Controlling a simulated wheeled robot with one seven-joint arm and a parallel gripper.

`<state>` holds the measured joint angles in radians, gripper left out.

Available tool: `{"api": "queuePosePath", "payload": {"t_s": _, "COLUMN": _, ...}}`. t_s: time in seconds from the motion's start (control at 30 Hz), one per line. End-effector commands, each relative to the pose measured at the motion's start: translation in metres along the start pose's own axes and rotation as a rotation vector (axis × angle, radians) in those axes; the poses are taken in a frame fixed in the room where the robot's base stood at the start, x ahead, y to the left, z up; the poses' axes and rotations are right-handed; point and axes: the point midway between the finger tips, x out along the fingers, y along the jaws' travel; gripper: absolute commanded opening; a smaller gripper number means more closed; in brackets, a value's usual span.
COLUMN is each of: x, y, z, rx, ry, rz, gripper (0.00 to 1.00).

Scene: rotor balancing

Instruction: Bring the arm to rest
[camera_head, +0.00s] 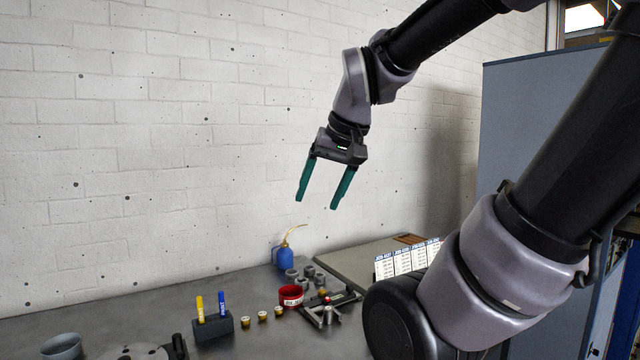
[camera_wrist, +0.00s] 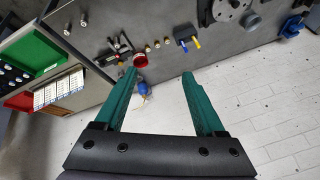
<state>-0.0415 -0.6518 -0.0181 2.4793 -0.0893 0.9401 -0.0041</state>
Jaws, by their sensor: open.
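My gripper (camera_head: 319,194) hangs in the air above the back of the workbench, in front of the white block wall, with its teal fingers pointing down. It is open and nothing is between the fingers. In the wrist view the two teal fingers (camera_wrist: 158,84) stand wide apart, with the bench seen beyond them. My arm is raised and bent, reaching in from the upper right of the head view. It touches nothing that I can see.
The grey bench (camera_head: 130,307) holds a red cup (camera_head: 291,296), a blue bottle (camera_head: 284,257), a marker block (camera_head: 213,326), several brass pieces and a grey cup (camera_head: 61,347). White label cards (camera_head: 408,260) stand at right. A blue-grey panel (camera_head: 520,120) rises behind. Air around my gripper is clear.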

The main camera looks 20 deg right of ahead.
Motion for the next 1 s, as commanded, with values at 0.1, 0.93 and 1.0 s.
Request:
{"api": "queuePosePath", "payload": {"t_s": 0.1, "x": -0.017, "y": -0.006, "z": 0.003, "rx": 0.043, "ry": 0.066, "rz": -0.048, "gripper": 0.72}}
{"api": "queuePosePath", "payload": {"t_s": 0.93, "x": -0.023, "y": -0.008, "z": 0.004, "rx": 0.06, "ry": 0.088, "rz": -0.068, "gripper": 0.72}}
{"api": "queuePosePath", "payload": {"t_s": 1.0, "x": -0.023, "y": -0.008, "z": 0.004, "rx": 0.06, "ry": 0.088, "rz": -0.068, "gripper": 0.72}}
